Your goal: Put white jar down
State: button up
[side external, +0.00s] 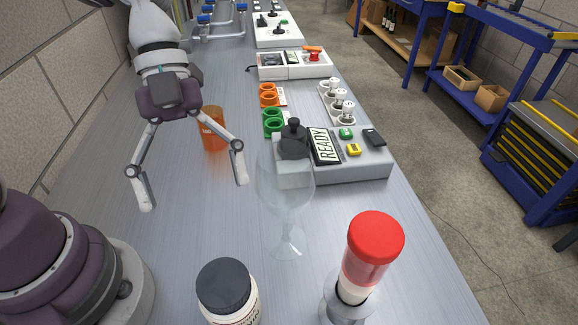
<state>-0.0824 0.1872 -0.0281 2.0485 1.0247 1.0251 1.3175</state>
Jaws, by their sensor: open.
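A white jar (243,318) with a dark grey lid (224,285) stands upright on the table at the near edge of the side external view. Its lower part is cut off by the frame. My gripper (195,196) is open and empty, above the table behind the jar and to its left. The two fingers are spread wide and nothing is between their tips. The gripper is clearly apart from the jar.
A clear wine glass (286,195) and a red-capped tube (375,238) in a metal holder stand right of the jar. An orange translucent cup (214,129) is behind my gripper. A grey READY box (360,169), green rings (273,122) and orange rings (268,94) stand further back.

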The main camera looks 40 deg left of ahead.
jog(key=a+r+n+t+y, duration=0.2)
jog(key=a+n+t, duration=0.2)
jog(key=n, duration=0.8)
jog(key=w+a+r+n+t+y, duration=0.1)
jog(key=a+n+t+y, duration=0.2)
jog(key=n, duration=0.9)
jog(key=a+t, duration=0.2)
jog(key=a, duration=0.2)
jog(key=shift+w+a+r+y, duration=0.15)
jog(key=shift+a+r+y, duration=0.05)
jog(key=shift+r+y, duration=0.15)
